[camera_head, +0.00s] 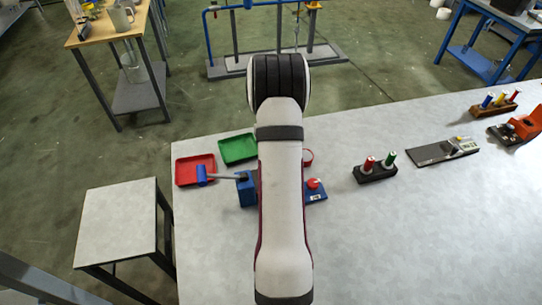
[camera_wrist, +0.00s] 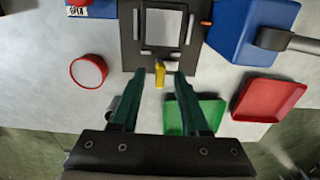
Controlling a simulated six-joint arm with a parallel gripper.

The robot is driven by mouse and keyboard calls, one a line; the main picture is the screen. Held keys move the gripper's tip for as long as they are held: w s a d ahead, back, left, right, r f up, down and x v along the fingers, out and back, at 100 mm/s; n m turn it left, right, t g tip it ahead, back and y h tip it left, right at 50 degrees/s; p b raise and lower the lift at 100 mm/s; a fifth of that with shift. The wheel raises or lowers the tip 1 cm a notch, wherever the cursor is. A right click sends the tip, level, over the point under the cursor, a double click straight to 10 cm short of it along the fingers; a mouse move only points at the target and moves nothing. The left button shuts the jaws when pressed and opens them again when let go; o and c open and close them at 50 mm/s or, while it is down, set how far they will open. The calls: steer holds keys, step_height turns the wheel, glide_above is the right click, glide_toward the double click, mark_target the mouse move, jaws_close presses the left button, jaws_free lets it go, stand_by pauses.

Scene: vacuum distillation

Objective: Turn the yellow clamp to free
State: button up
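The yellow clamp (camera_wrist: 159,75) is a small upright-looking yellow piece at the near edge of a dark plate (camera_wrist: 129,45) with a square light-grey panel (camera_wrist: 163,27) in a frame. My gripper (camera_wrist: 157,82) shows in the wrist view as two dark green fingers, spread apart and empty. The clamp appears in the gap between the fingertips, apart from both. I cannot tell how far beyond the tips it lies. In the head view my own arm hides the clamp, the plate and my gripper.
A green tray (camera_head: 239,149), a red tray (camera_head: 195,170) and a blue block with a blue-headed lever (camera_head: 202,175) are left of my arm. A blue box with a red knob (camera_head: 314,184) is right of it. A red-rimmed round cup (camera_wrist: 89,71) is nearby. The table's right front is clear.

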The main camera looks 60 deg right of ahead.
steer(key=shift+r, duration=0.1)
step_height(320, 180, up, 16)
steer(key=shift+f, duration=0.2)
steer(key=w+a+r+n+y, duration=0.1)
steer(key=a+r, duration=0.1)
steer(key=a, duration=1.1)
steer(key=w+a+r+n, duration=0.1)
steer(key=a+r, duration=0.2)
steer(key=a, duration=1)
steer(key=s+a+f+n, duration=0.1)
steer(key=s+a+f, duration=0.3)
steer(key=s+a, duration=0.9)
steer(key=a, duration=0.2)
steer(key=shift+s+a+f+n+y, duration=0.2)
steer(key=shift+a+n+y, duration=0.1)
steer(key=shift+a+y, duration=0.1)
